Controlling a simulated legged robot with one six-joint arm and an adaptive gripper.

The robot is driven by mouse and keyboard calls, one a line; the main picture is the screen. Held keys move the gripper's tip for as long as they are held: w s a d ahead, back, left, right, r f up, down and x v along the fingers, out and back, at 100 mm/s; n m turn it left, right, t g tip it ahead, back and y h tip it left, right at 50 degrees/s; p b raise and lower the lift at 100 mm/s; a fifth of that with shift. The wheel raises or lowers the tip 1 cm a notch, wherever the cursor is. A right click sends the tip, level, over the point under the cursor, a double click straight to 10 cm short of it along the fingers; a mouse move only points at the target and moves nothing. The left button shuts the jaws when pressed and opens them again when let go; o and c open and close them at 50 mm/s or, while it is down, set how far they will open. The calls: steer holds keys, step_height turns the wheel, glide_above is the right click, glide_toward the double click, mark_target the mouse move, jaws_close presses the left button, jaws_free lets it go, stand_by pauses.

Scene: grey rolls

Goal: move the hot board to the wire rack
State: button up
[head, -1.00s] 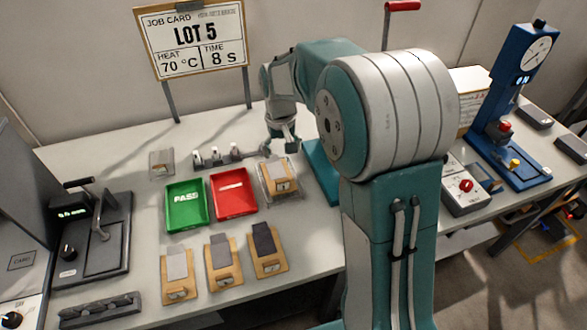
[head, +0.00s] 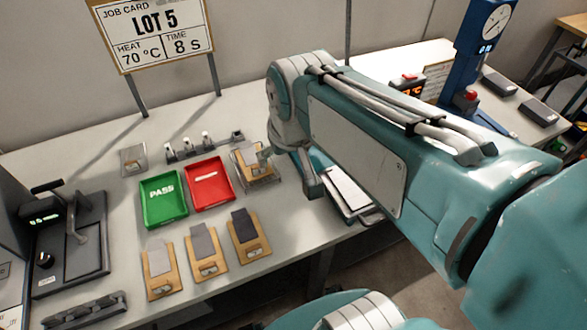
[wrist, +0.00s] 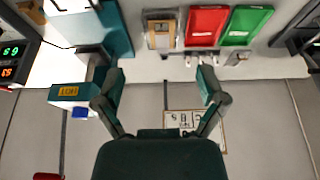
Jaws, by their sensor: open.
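A tan board (head: 249,155) with a grey strip lies on the wire rack (head: 264,182), behind the row of boards and right of the red tray. The board (wrist: 161,41) and rack (wrist: 150,22) also show at the top middle of the wrist view. My gripper (wrist: 160,78) is open and empty, its two fingers spread apart with the board and rack beyond them. In the head view my arm link hides much of the gripper. The gap between gripper and board is hard to judge.
A red tray (head: 209,184) and green PASS tray (head: 163,200) stand left of the rack. Three more boards (head: 205,252) lie in front. A teal station with a pale plate (head: 347,190) is right of the rack, partly behind my arm. A lever press (head: 72,245) stands left.

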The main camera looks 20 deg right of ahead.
steer(key=s+t, duration=0.1)
steer(key=s, duration=0.6)
steer(key=shift+f, duration=0.3)
stand_by(1.3)
